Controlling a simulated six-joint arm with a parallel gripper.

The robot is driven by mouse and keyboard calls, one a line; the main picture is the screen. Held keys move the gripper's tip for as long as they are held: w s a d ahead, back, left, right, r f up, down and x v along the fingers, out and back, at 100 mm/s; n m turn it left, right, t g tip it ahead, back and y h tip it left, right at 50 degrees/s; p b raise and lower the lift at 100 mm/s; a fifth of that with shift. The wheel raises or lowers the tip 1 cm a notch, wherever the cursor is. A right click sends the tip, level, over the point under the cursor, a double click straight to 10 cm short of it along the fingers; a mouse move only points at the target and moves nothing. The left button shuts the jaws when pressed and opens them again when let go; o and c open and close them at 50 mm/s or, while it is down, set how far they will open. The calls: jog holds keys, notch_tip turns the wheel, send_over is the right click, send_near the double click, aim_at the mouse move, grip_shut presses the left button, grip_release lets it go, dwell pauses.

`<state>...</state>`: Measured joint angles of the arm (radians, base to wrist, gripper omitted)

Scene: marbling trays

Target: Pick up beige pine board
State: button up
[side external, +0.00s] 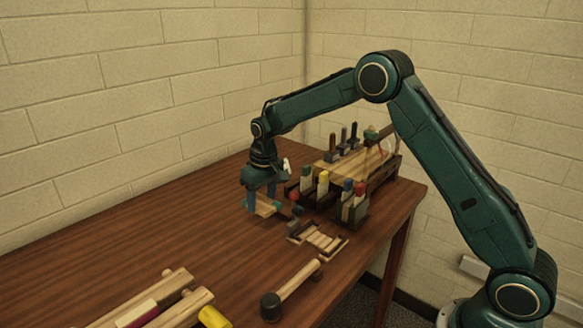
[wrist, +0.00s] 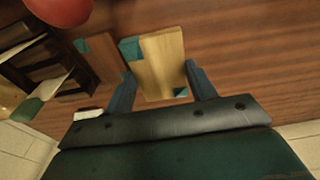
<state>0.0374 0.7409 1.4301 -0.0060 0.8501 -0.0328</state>
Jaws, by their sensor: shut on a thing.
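The beige pine board (wrist: 165,50) is a pale flat piece with teal patches at its corners. In the wrist view it lies between the two fingers of my gripper (wrist: 160,68), which is shut on it. In the side view my gripper (side external: 264,204) points down over the left of the rack, with the board (side external: 266,209) low between its fingers. Part of the board is hidden by the fingers. I cannot tell whether it touches the table.
A rack (side external: 325,192) with several coloured-topped tools stands close to the right of my gripper. A small slatted wooden piece (side external: 322,239) and a dark-headed mallet (side external: 293,288) lie nearer the front. The table (side external: 150,235) is clear to the left.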

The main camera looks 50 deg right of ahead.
aim_at(263, 202)
notch_tip(263, 202, up, 14)
jog(key=shift+f, duration=0.2)
jog(key=shift+d+f, duration=0.1)
dwell(0.6)
